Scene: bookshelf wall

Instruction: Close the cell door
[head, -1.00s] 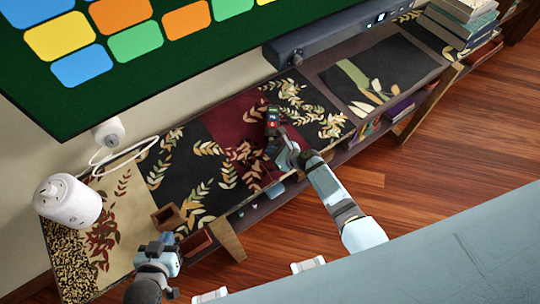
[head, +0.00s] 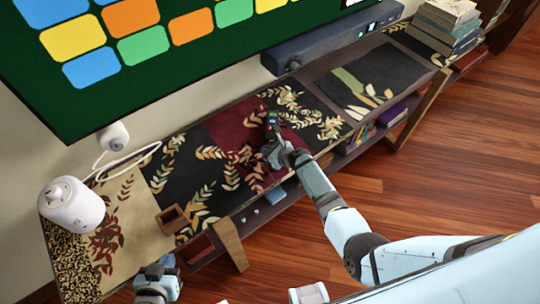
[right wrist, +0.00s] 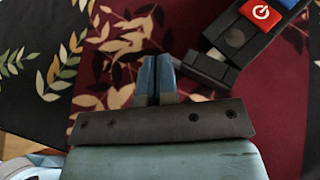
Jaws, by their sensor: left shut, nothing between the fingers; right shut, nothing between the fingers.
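A small black device (right wrist: 262,38) with a red power button and a blue button lies on the patterned shelf top. It also shows, very small, in the head view (head: 272,118). In the right wrist view a dark flap-like end piece (right wrist: 207,67) with a pale part beside it shows at its near end; I cannot tell for sure whether this is the cell door. My right gripper (right wrist: 156,62) is shut and empty, its tips just left of that end piece and apart from it in the picture. My left gripper (head: 166,264) is shut at the shelf's near left end.
A white round speaker-like object (head: 70,203) and a small brown open box (head: 172,218) stand on the left part of the shelf. A dark soundbar (head: 325,45) lies along the wall under a large screen (head: 100,60). Books (head: 447,25) are stacked at the far right.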

